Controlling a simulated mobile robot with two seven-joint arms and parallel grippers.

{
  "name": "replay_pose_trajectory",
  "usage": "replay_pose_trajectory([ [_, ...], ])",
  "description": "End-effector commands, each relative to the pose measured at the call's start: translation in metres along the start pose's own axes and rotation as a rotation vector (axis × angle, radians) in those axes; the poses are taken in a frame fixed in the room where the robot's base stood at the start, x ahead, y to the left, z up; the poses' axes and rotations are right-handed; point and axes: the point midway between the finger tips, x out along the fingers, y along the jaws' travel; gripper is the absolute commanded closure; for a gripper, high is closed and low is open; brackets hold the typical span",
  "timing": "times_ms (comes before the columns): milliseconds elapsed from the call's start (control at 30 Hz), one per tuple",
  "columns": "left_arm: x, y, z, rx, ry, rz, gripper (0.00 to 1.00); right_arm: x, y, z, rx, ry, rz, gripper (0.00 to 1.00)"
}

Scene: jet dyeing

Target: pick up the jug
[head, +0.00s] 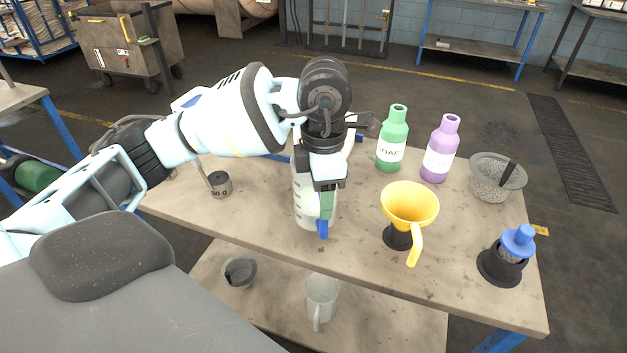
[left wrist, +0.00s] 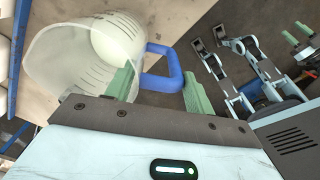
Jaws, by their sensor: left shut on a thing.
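The jug (head: 301,208) is translucent white with dark graduation marks and a blue handle (head: 322,229). In the head view it is upright at the front middle of the table, partly hidden by my left gripper (head: 327,203). I cannot tell whether its base touches the tabletop. In the left wrist view the jug (left wrist: 70,62) is at upper left, with a pale round area inside. My left gripper (left wrist: 160,92) has its green fingers on either side of the blue handle and is shut on it. My right gripper cannot be made out clearly.
On the table (head: 285,255) stand a yellow funnel (head: 409,203), green bottle (head: 393,140), purple bottle (head: 440,150), grey bowl (head: 490,183), blue-topped item (head: 518,241) and small grey weight (head: 220,185). Another jug (head: 320,298) and a dark bowl (head: 240,271) are on the lower shelf.

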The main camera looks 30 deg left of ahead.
Motion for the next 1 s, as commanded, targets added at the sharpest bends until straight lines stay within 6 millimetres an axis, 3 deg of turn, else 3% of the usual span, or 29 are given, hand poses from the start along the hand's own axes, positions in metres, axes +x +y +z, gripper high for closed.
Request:
replay_pose_trajectory([
  [500,-0.006,-0.054,0.019,0.003,-0.001,0.001,0.89,0.001,0.0,0.004,-0.002,-0.007,-0.001,0.64],
  [1000,-0.009,-0.082,0.029,0.0,-0.001,0.001,0.89,0.002,0.001,0.007,-0.004,-0.011,-0.002,0.64],
])
